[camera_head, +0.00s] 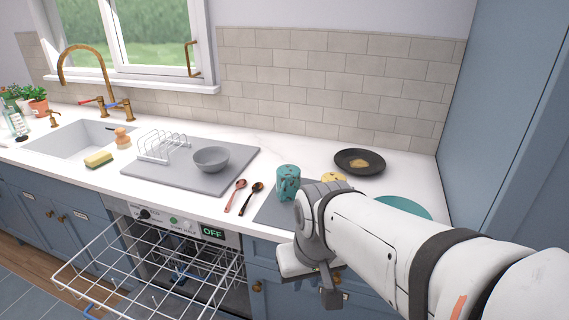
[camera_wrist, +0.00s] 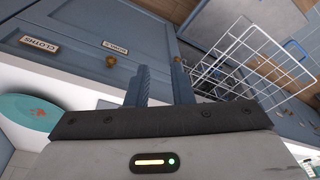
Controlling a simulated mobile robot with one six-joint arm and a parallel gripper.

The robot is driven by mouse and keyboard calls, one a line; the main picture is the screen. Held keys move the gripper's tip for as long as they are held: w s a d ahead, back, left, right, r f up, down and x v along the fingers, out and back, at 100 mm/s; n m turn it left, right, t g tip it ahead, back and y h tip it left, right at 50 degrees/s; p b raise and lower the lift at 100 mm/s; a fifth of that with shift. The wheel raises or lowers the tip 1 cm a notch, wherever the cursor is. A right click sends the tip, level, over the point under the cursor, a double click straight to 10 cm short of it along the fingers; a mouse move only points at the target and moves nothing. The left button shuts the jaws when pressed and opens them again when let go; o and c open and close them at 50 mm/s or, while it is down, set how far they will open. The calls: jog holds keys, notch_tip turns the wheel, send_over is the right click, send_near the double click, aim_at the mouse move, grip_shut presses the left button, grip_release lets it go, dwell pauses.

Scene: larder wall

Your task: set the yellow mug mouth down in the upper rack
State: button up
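A yellow thing (camera_head: 334,178), which looks like the mug, shows on the counter behind my arm. Only its top shows, with spots on it; the rest is hidden, and I cannot tell which way its mouth faces. The upper rack (camera_head: 108,268) is a white wire basket pulled out of the dishwasher at the lower left, and it looks empty. It also shows in the wrist view (camera_wrist: 232,62). My gripper (camera_wrist: 162,75) is open, with nothing between its fingers. It is in front of the cupboards, below the counter edge and right of the rack.
A teal mug (camera_head: 288,183) stands on a grey mat (camera_head: 268,211), left of the yellow thing. Two spoons (camera_head: 243,197), a grey bowl (camera_head: 211,159) and a dish rack (camera_head: 162,148) lie farther left. A frying pan (camera_head: 375,158) and teal plate (camera_head: 404,206) are right.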

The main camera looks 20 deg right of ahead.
jog(key=w+d+f+m+t+y+b, duration=0.15)
jog(key=w+f+m+y, duration=0.45)
jog(key=m+y, duration=0.8)
jog(key=w+d+m+t+h, duration=0.2)
jog(key=d+m+t, duration=0.2)
jog(key=d+m, duration=0.2)
jog(key=w+d+m+t+h, duration=0.2)
jog(key=d+m+t+h, duration=0.1)
jog(key=d+m, duration=0.3)
jog(key=w+d+m+t+h, duration=0.2)
jog(key=w+d+m+t, duration=0.1)
jog(key=d+m+t, duration=0.2)
jog(key=shift+d+f+m+t+b, duration=0.1)
jog(key=shift+d+m+t+b, duration=0.25)
jog(key=shift+d+m, duration=0.85)
jog(key=shift+w+d+h, duration=0.25)
jog(key=shift+w+h, duration=0.1)
jog(key=shift+h, duration=0.05)
jog(key=p+x, duration=0.1)
jog(key=x, duration=1)
jog(key=shift+w+p, duration=0.1)
jog(key=shift+p, duration=0.25)
jog(key=shift+c, duration=0.4)
